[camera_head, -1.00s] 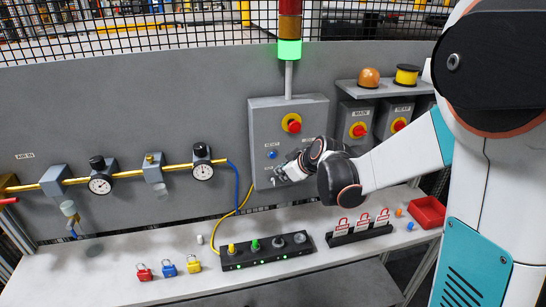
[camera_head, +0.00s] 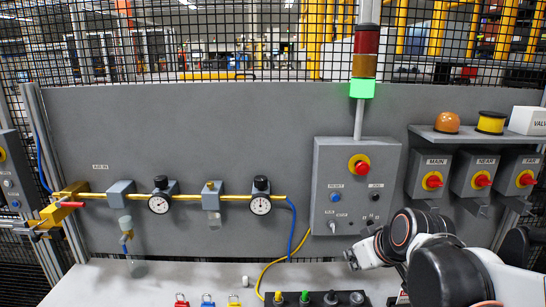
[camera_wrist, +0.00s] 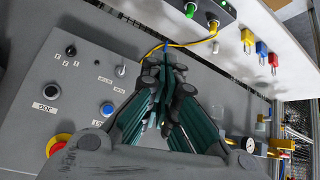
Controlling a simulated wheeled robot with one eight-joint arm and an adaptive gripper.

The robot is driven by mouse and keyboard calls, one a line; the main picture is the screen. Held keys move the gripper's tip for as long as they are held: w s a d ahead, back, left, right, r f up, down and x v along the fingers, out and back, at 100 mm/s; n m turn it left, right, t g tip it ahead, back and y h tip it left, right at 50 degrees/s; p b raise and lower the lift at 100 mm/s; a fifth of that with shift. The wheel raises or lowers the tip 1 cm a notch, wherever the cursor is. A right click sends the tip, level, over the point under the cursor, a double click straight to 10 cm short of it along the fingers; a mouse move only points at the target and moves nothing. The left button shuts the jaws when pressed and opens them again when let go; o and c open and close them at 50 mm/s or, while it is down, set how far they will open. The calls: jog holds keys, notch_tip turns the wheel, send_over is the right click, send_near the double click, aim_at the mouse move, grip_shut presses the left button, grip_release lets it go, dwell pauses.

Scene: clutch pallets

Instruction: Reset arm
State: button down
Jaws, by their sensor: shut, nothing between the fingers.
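My gripper (camera_head: 358,256) is at the right of the head view, just below the lower edge of the grey control box (camera_head: 328,182). Its fingers also show in the wrist view (camera_wrist: 168,78), drawn together with nothing held. My arm bends in from the lower right corner. The control box carries a red and yellow emergency button (camera_head: 361,165), a blue button and small black knobs. In the wrist view the box face lies to the left, apart from the fingers as far as I can tell.
A bench (camera_head: 180,278) runs along the bottom, with red, blue and yellow padlocks and a black plug strip (camera_head: 315,299). Yellow pipe with gauges (camera_head: 160,202) crosses the panel. Three switch boxes (camera_head: 432,178) hang under a shelf (camera_head: 465,136) at right.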

jog(key=s+f+m+b, duration=0.2)
jog(key=s+f+b, duration=0.2)
jog(key=s, duration=0.4)
jog(key=s+f+m+h+b, duration=0.1)
jog(key=s+f+m+b, duration=0.1)
jog(key=s+f+b, duration=0.2)
jog(key=s+f, duration=0.2)
jog(key=s, duration=0.2)
jog(key=shift+s+d+g+h+b, duration=0.25)
jog(key=shift+d+g+h+b, duration=0.05)
jog(key=shift+d+g, duration=0.1)
jog(key=shift+f, duration=0.1)
